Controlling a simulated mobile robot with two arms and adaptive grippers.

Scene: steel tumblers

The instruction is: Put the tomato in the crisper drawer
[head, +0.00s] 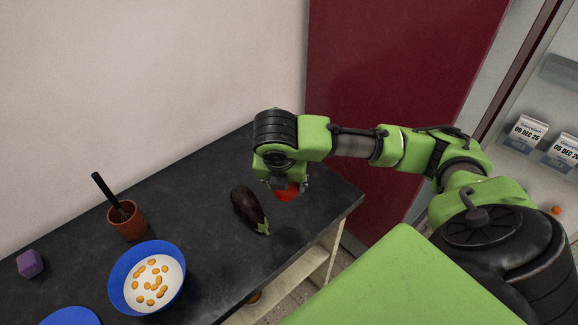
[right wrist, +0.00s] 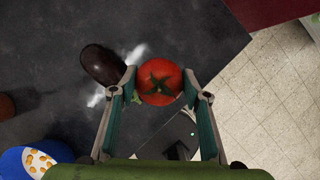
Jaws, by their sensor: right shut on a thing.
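A red tomato (right wrist: 160,82) with a green calyx is between the fingers of my right gripper (right wrist: 162,96) in the right wrist view. The gripper is shut on it. In the head view my right gripper (head: 284,187) points down over the right end of the dark counter, with part of the tomato (head: 288,193) showing under it. The tomato appears held above the counter. The crisper drawer cannot be made out. My left gripper is not in view.
An eggplant (head: 247,209) lies on the dark counter (head: 185,192) near the gripper. A brown pot (head: 127,222), a blue bowl (head: 121,293) and a purple block (head: 30,264) stand to the left. Shelves with dated cartons (head: 526,132) are at the right, past a dark red panel (head: 395,85).

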